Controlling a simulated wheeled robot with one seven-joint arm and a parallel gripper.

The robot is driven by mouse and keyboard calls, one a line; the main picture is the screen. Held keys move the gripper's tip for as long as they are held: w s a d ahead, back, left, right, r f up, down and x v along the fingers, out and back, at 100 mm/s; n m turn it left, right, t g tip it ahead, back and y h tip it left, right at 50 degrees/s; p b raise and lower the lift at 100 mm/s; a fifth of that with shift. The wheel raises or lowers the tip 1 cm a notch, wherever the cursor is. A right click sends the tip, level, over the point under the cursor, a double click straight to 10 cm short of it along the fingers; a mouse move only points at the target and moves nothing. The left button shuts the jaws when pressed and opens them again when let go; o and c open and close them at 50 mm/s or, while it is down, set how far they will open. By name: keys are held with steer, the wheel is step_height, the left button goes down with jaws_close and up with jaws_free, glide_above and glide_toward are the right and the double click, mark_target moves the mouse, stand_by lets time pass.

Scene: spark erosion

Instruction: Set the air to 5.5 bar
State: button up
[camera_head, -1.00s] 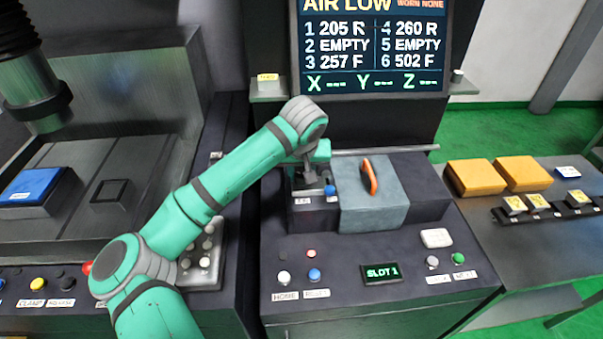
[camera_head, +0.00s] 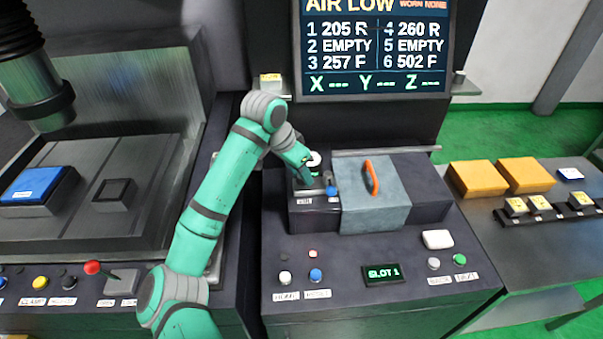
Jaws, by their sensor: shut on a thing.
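The air unit (camera_head: 314,213) is a dark block on the console, left of the grey lidded box. A round pale gauge (camera_head: 314,159) shows above my gripper; its needle and figures are too small to read. My gripper (camera_head: 313,184) comes down from the left onto the top of the unit. It is shut on a small part there, seemingly the regulator knob, which the fingers mostly hide. A blue knob (camera_head: 331,191) sits just right of the fingers. The screen (camera_head: 374,45) reads "AIR LOW".
The grey box with an orange handle (camera_head: 372,177) stands close to the right. Console buttons and a "SLOT 1" display (camera_head: 384,273) lie in front. A red-knobbed lever (camera_head: 93,267) is at left. Yellow blocks (camera_head: 476,179) lie on the right bench.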

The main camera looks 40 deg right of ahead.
steer(key=m+g, duration=0.1)
steer(key=m, duration=0.3)
steer(key=shift+w+d+m+g, duration=0.1)
steer(key=shift+w+m+g, duration=0.05)
steer(key=shift+m+g, duration=0.2)
steer(key=m+g, duration=0.1)
steer(key=m, duration=0.1)
steer(key=m+y, duration=0.1)
steer(key=m, duration=0.1)
steer(key=shift+w+m+g, duration=0.15)
steer(key=shift+m+g, duration=0.2)
steer(key=o, duration=1)
steer(key=shift+o, duration=0.2)
steer(key=shift+r, duration=0.1)
steer(key=v, duration=1)
steer(key=shift+r, duration=0.3)
steer(key=shift+w, duration=0.15)
